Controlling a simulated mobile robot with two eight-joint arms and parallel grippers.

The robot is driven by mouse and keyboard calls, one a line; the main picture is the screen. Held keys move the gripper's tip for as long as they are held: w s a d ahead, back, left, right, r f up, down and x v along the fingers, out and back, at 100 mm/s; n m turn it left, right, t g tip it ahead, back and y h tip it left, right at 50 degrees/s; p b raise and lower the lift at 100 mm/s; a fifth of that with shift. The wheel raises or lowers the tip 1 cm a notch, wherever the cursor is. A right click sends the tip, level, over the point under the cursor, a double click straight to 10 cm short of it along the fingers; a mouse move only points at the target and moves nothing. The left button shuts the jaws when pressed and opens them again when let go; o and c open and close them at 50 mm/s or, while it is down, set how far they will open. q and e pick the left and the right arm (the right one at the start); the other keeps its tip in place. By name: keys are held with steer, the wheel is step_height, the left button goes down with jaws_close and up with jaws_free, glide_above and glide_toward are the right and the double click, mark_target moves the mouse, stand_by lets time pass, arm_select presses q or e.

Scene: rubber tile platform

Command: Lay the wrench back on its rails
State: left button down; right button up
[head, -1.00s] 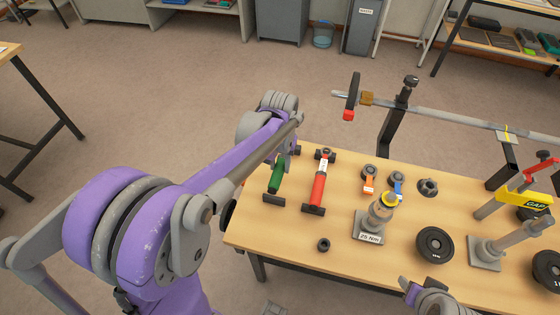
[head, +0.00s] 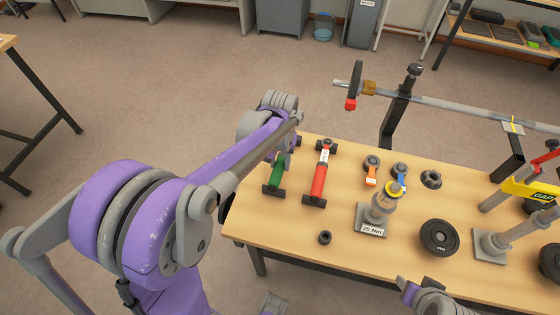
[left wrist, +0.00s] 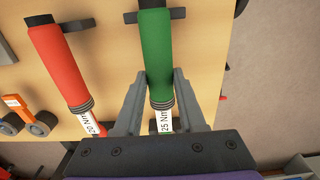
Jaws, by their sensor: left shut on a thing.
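The wrench with a green handle (head: 278,175) lies over dark rails at the left of the wooden bench. Its near rail (head: 273,191) shows under the handle end. In the left wrist view the green handle (left wrist: 157,50) crosses a dark rail (left wrist: 178,14), and its label reads 25 Nm. My left gripper (left wrist: 158,88) has one finger on each side of the wrench, shut on it near the collar. I cannot tell whether the wrench touches the rails. In the head view my arm hides its far end.
A red-handled wrench (head: 318,182) lies on its own rails just to the right. A 25 Nm stand (head: 372,222), a black ring (head: 325,238) and a weight disc (head: 438,237) stand farther right. The bench's front-left surface is clear.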

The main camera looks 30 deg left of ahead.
arm_select(q)
steer(key=shift+f, duration=0.15)
steer(key=shift+c, duration=2.1)
jaws_free()
step_height(320, 180, up, 11)
steer(key=shift+p, duration=0.4)
steer(key=shift+f, duration=0.1)
steer(key=s+d+f+m+t, duration=0.1)
steer(key=s+d+f+t, duration=0.1)
steer(key=s, duration=0.5)
steer(key=s+d+f+m+t+p, duration=0.1)
steer(key=s+d+f+t, duration=0.2)
steer(key=s, duration=0.5)
steer(key=shift+s+d+m, duration=0.25)
steer(key=shift+d+m, duration=0.15)
steer(key=shift+d, duration=0.5)
